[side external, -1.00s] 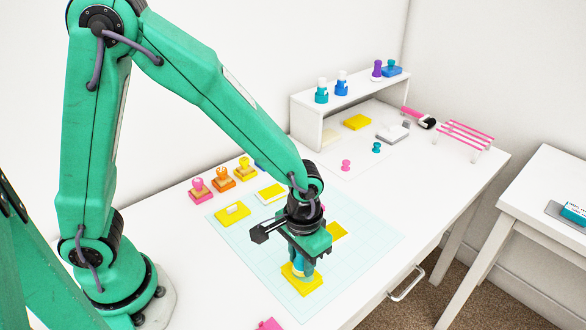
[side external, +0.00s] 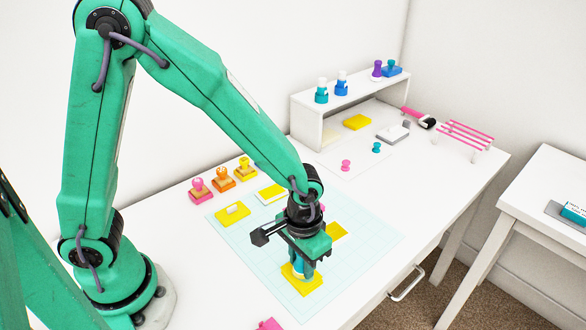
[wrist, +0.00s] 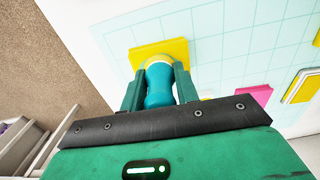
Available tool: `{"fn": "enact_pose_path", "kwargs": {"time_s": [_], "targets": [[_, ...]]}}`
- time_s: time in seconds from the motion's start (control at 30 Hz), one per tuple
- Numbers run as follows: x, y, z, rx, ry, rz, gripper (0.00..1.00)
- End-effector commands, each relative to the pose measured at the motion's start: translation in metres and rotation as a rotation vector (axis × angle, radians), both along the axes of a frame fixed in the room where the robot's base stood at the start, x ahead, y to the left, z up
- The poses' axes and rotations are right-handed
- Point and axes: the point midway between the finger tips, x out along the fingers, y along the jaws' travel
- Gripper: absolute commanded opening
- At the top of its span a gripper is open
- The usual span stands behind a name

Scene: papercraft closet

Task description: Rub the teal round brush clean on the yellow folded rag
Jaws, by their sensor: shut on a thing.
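My gripper (side external: 302,270) points down over the near part of the cutting mat, shut on the teal round brush (side external: 298,268). In the wrist view the brush's teal body (wrist: 158,88) stands between my two green fingers, with a pale band at its far end. The yellow folded rag (side external: 303,288) lies flat on the mat directly under the brush; it also shows in the wrist view (wrist: 146,52), just beyond the brush's end. The brush's tip is hidden, so I cannot tell whether it presses on the rag.
A pale gridded mat (side external: 365,245) covers the table's middle. Yellow pads (side external: 232,213) lie on it, and several stamps (side external: 221,179) stand behind. A white shelf (side external: 307,128) holds bottles at the back. A pink item (side external: 268,324) lies at the front edge.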

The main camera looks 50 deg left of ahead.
Motion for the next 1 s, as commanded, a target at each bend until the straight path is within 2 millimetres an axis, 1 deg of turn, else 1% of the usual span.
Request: {"fn": "enact_pose_path", "kwargs": {"time_s": [0.47,1.0], "targets": [[0.0,0.0,-0.005,0.0,0.001,0.0,0.09],[0.0,0.011,-0.004,0.0,0.0,0.0,0.09]]}}
